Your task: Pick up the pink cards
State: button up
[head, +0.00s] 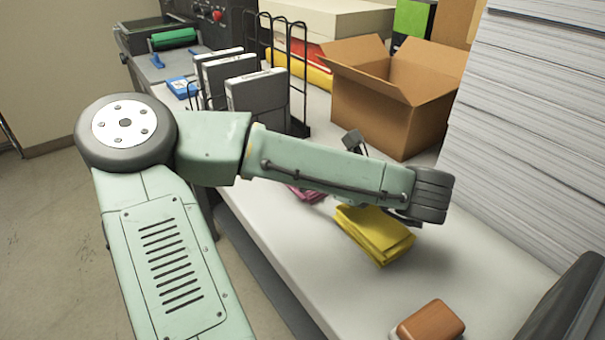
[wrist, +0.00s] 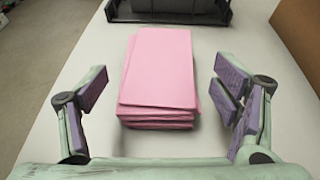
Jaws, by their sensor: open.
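The pink cards (wrist: 158,75) lie as a neat stack on the white table in the wrist view, in the middle between my fingers. In the head view only a small part of the pink cards (head: 307,194) shows; my arm hides the rest. My gripper (wrist: 160,98) is open, with one finger on each side of the stack and a gap on both sides. The fingers do not visibly touch the cards. In the head view the gripper itself is hidden behind my arm.
A brown block (head: 430,320) is at the front edge. An open cardboard box (head: 385,105), a black wire rack (head: 298,85) and tall paper stacks (head: 535,130) stand behind. The white table (head: 300,240) has bare room at the front.

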jog(key=p+x, duration=0.2)
jog(key=x, duration=0.2)
jog(key=shift+a, duration=0.25)
jog(key=shift+w+a+f, duration=0.15)
jog(key=shift+w+f, duration=0.1)
jog(key=shift+w, duration=0.05)
jog(key=c, duration=1.5)
jog(key=shift+o, duration=0.2)
